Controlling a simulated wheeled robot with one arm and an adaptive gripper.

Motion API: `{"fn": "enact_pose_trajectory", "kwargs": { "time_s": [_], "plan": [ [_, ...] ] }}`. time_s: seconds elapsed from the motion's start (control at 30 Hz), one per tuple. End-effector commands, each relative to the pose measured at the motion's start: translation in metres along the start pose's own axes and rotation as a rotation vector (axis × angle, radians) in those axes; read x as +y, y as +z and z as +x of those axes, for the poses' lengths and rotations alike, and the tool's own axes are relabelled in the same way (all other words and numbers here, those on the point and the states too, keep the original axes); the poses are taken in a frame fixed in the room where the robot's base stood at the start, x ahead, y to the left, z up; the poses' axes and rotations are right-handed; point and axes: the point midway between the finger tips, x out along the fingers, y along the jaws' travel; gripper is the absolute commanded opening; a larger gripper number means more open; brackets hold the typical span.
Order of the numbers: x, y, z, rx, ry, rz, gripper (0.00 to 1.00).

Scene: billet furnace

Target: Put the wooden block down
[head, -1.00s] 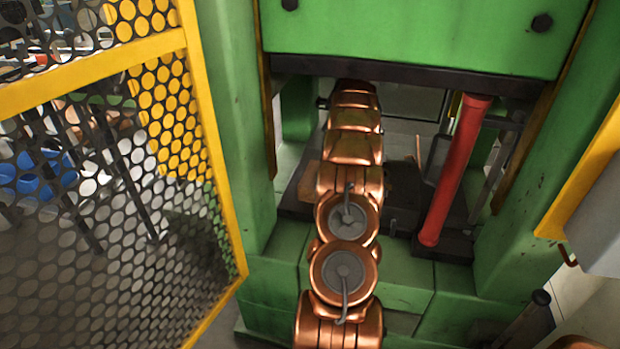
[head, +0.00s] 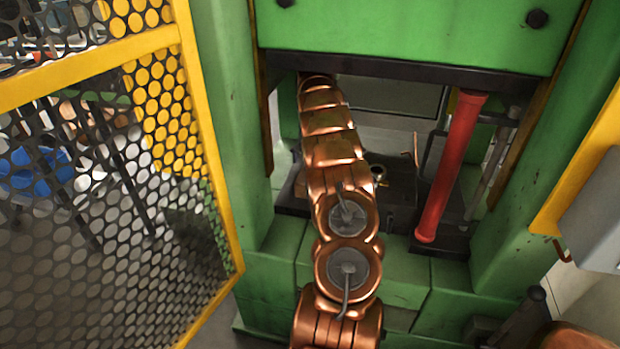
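My copper-coloured arm reaches into the opening of the green press (head: 400,38), under its dark crossbeam (head: 400,77). The far end of the arm is at the left of the opening, up against the beam in the picture. My gripper is out of sight there, so its fingers and anything between them are hidden. I cannot make out the wooden block in this view.
A red post (head: 450,168) stands at the right of the opening. A yellow-framed mesh guard (head: 212,150) stands at left, a grey box (head: 597,215) at right.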

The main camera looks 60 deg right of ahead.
Motion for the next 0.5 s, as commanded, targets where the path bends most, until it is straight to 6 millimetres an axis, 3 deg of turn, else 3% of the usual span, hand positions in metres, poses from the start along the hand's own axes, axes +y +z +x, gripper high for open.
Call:
{"fn": "enact_pose_trajectory", "kwargs": {
  "time_s": [0.5],
  "plan": [
    [-0.001,-0.005,0.048,-0.004,-0.002,0.000,1.00]
  ]
}}
